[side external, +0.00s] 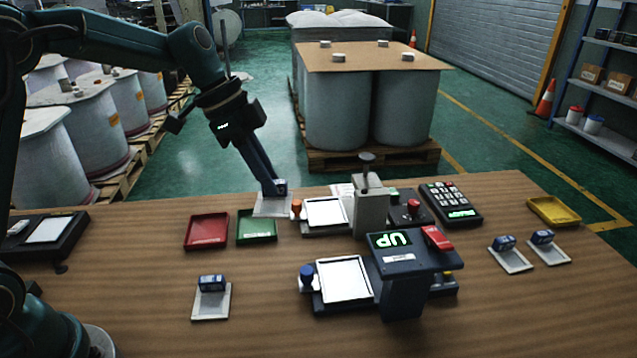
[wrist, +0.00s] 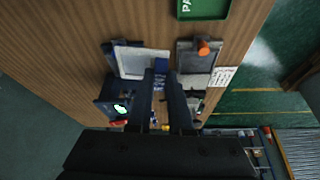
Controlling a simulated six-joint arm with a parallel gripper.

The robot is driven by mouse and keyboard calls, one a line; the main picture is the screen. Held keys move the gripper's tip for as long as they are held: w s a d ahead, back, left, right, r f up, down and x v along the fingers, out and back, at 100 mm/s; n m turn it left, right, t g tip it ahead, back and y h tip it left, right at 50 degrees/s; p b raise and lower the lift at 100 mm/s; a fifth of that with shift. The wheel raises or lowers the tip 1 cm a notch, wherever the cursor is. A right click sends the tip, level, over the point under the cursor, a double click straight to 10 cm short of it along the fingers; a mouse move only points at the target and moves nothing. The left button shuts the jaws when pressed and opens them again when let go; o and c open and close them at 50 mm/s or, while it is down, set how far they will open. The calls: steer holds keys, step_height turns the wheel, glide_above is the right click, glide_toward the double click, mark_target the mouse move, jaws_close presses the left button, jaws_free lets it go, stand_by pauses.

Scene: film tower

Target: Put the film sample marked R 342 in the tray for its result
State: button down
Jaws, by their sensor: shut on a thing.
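My gripper (side external: 279,186) points down and is shut on a film sample (side external: 271,207), a pale sheet with a small blue block on top. The sample is held just behind the green tray (side external: 257,239); its mark is too small to read. In the wrist view, blue shows between my fingers (wrist: 163,92), and the green tray (wrist: 203,9) at the top edge bears the letters "PA". A red tray (side external: 207,232) sits left of the green one, and a yellow tray (side external: 553,211) is at the far right. All three trays look empty.
Another sample (side external: 210,304) lies at front left, two more (side external: 511,260) (side external: 549,250) at right. Lit plates with an orange knob (side external: 297,207) and a blue knob (side external: 307,275), a grey post (side external: 370,212), an "UP" display unit (side external: 411,254) and a keypad (side external: 450,202) crowd the middle.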

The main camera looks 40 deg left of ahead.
steer(key=s+a+f+n, duration=0.1)
steer(key=s+a+f, duration=0.15)
steer(key=a, duration=0.55)
steer(key=s+a+f+n, duration=0.1)
steer(key=a+f, duration=0.3)
steer(key=a, duration=0.5)
steer(key=shift+t+y, duration=0.3)
steer(key=shift+s+d+f, duration=0.1)
steer(key=shift+d+f, duration=0.05)
steer(key=shift+f, duration=1.05)
steer(key=shift+s+d+f, duration=0.1)
steer(key=shift+d+f, duration=0.05)
steer(key=shift+f, duration=1)
steer(key=shift+f, duration=0.15)
steer(key=shift+c, duration=1)
jaws_free()
